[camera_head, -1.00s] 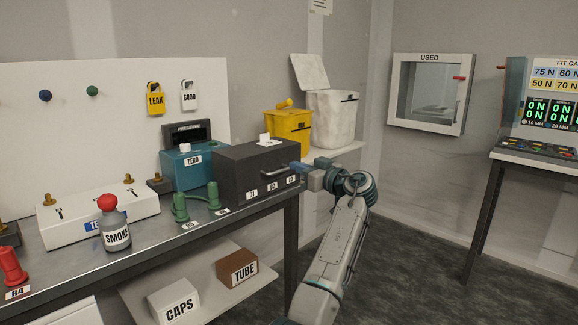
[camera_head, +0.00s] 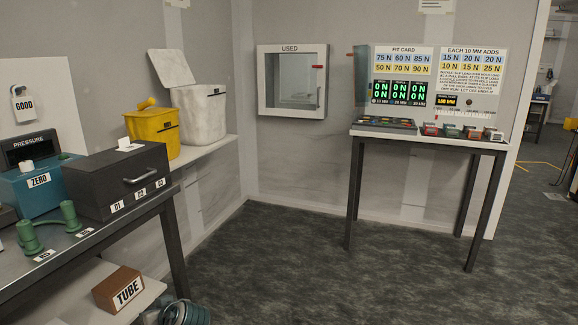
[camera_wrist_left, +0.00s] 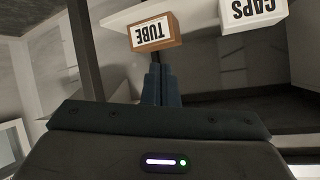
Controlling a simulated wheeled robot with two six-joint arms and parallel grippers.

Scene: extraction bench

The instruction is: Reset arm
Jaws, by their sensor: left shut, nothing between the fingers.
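My left gripper (camera_wrist_left: 160,85) shows in the left wrist view with its two dark blue fingers together and nothing between them. It points toward the brown TUBE box (camera_wrist_left: 154,33) on the lower shelf, which appears upside down there; I cannot tell the gap between them. In the head view only a rounded piece of my arm shows at the bottom edge, below the TUBE box (camera_head: 119,290); the fingers are out of that view. The dark drawer box (camera_head: 118,180) on the bench is shut, its handle free. My right gripper is in neither view.
The bench (camera_head: 100,235) with its legs stands at left. A white CAPS box (camera_wrist_left: 252,12) shares the lower shelf. A yellow bin (camera_head: 152,130) and a white bin (camera_head: 199,112) stand behind. A table (camera_head: 430,140) stands right. The floor (camera_head: 290,260) between is clear.

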